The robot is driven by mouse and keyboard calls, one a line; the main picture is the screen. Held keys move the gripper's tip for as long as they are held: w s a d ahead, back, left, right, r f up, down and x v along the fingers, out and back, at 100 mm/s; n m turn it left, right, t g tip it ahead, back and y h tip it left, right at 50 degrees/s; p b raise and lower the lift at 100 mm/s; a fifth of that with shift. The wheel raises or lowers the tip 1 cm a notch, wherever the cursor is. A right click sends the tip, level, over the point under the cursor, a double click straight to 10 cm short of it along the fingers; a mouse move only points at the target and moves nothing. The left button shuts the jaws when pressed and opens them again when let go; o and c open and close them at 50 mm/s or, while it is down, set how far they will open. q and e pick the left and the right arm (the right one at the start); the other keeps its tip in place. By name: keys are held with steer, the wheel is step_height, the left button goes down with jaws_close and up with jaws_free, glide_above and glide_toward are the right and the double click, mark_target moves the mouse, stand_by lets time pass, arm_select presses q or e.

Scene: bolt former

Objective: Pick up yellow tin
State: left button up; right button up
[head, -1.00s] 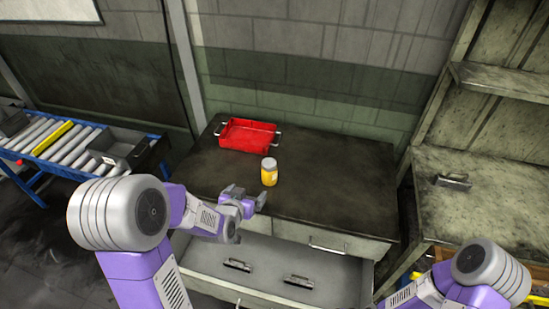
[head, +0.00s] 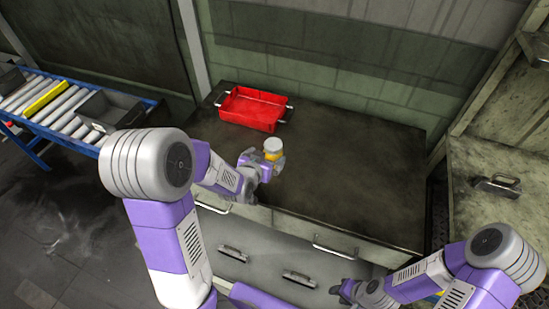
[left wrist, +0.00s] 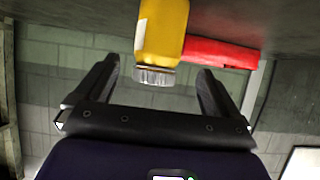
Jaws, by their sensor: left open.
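The yellow tin (head: 273,148) stands upright on the dark workbench (head: 350,170) and has a pale lid. My left gripper (head: 262,160) is at the tin's near side in the head view and hides its lower part. In the left wrist view the tin (left wrist: 162,35) appears upside down, between and beyond the two open fingers (left wrist: 160,85). The fingers do not look closed on it. My right gripper (head: 348,290) is low in front of the drawers, and its fingers are too small to read.
A red tray (head: 226,112) with handles sits behind the tin, to its left. Drawers with handles (head: 335,251) are under the bench front. A roller conveyor (head: 60,105) with a grey bin is at left. Another bench (head: 480,215) is at right. The bench right of the tin is clear.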

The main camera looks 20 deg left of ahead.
mark_target(271, 155)
arm_select(q)
steer(key=b+x, duration=0.1)
steer(key=x, duration=0.5)
steer(key=shift+w+d+f, duration=0.2)
steer(key=shift+w+f, duration=0.05)
steer(key=shift+f, duration=0.05)
steer(key=shift+r, duration=0.1)
steer(key=c, duration=1.2)
